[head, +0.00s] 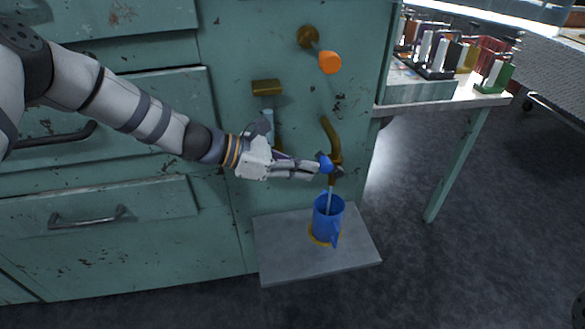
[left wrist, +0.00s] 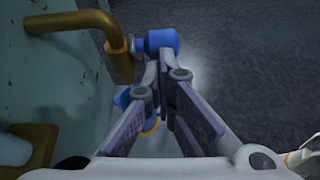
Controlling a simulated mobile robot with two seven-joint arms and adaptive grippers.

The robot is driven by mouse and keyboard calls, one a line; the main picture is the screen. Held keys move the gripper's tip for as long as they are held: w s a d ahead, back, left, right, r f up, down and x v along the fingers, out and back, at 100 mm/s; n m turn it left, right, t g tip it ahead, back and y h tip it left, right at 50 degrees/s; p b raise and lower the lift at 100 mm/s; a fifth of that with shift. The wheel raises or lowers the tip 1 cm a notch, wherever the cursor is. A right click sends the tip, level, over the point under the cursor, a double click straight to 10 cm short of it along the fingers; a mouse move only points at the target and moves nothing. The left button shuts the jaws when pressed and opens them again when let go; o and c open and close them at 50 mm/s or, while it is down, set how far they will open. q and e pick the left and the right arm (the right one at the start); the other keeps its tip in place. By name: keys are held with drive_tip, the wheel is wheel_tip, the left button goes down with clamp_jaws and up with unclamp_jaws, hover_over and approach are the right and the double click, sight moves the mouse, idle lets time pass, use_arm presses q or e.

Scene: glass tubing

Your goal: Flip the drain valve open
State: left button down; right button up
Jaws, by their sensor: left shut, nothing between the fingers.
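The drain valve's blue knob (head: 326,163) sits on a curved brass pipe (head: 329,130) on the green cabinet front. In the left wrist view the blue knob (left wrist: 161,41) is just beyond my fingertips, beside the brass pipe (left wrist: 85,20). My left gripper (head: 316,170) is shut and empty, its tips at the knob; I cannot tell whether they touch it. It also shows in the left wrist view (left wrist: 165,62). A blue mug (head: 322,222) stands below the spout, and a thin pale stream runs down into it. My right gripper is out of view.
The mug stands on a grey shelf (head: 280,262) jutting from the cabinet. Above the valve are an orange knob (head: 329,62) and a brass bracket (head: 266,87). A side table (head: 440,104) with racks stands at the right. The floor there is clear.

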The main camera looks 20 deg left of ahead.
sight(323, 159)
use_arm(q)
drive_tip(key=shift+w+d+r+g+y+p, duration=0.2)
drive_tip(key=shift+w+d+r+y+p, duration=0.05)
drive_tip(key=shift+d+r+y+p, duration=0.25)
drive_tip(key=shift+w+d+r+g+y+p, duration=0.25)
drive_tip(key=shift+r+y+p, duration=0.1)
drive_tip(key=shift+r, duration=0.25)
drive_tip(key=shift+w+d+r, duration=0.2)
drive_tip(key=shift+w+d, duration=0.05)
drive_tip(key=shift+d, duration=0.05)
drive_tip(key=shift+w+d+r, duration=0.35)
drive_tip(key=shift+d+r, duration=0.05)
drive_tip(key=shift+d, duration=0.2)
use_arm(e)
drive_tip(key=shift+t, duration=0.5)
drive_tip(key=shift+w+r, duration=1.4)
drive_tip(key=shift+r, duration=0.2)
use_arm(q)
drive_tip(key=shift+w+d+r, duration=0.1)
drive_tip(key=shift+d, duration=0.05)
drive_tip(key=shift+p, duration=0.3)
